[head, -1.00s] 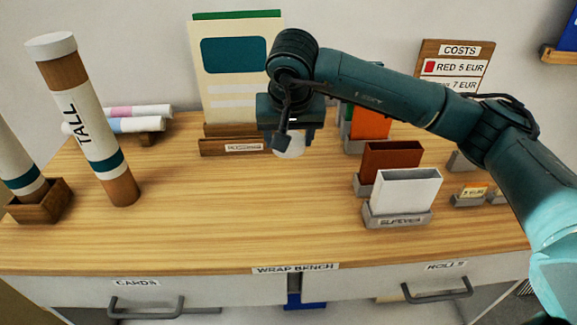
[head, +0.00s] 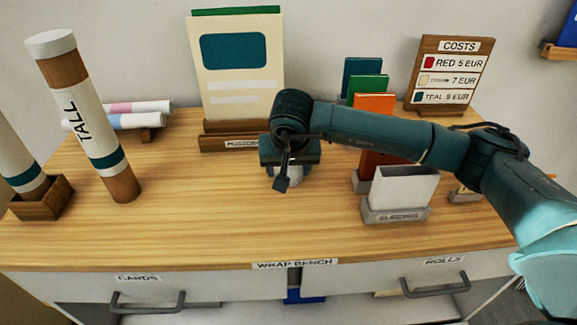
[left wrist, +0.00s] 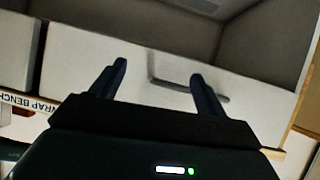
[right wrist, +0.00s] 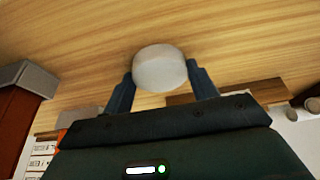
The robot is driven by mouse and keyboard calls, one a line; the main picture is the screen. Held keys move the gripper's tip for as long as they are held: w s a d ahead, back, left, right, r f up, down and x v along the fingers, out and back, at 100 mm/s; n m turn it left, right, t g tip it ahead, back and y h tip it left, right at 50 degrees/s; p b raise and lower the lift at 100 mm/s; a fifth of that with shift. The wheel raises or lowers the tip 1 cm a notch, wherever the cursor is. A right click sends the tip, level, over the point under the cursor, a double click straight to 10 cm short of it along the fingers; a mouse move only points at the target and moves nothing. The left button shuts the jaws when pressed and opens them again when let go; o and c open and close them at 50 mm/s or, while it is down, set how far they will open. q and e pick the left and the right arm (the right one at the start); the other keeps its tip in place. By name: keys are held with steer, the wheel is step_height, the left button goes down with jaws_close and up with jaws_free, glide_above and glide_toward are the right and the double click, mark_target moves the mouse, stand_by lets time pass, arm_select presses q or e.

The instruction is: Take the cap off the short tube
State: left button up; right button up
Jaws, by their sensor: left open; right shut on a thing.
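My right gripper (head: 289,181) is shut on a white round cap (right wrist: 160,70), low over the middle of the bench. No tube shows attached to the cap; I cannot tell whether it touches the wood. A tube labelled TALL (head: 92,133) stands tilted in the picture at the left, with its own white cap (head: 50,43). Another white tube with a teal band (head: 20,160) stands in a wooden holder (head: 42,203) at the left edge. Its top and any label are outside the view. My left gripper (left wrist: 158,85) is open and empty, before a drawer front.
A card sleeve holder (head: 396,214) and coloured cards (head: 372,112) stand right of the right gripper. A poster stand (head: 240,70) is behind it. Rolls (head: 125,121) lie at the back left. The bench front (head: 220,240) is clear.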

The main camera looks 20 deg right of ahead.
steer(key=o, duration=1.1)
steer(key=shift+r+p, duration=0.1)
steer(key=shift+p, duration=0.2)
steer(key=b+v, duration=0.1)
steer(key=v, duration=1.1)
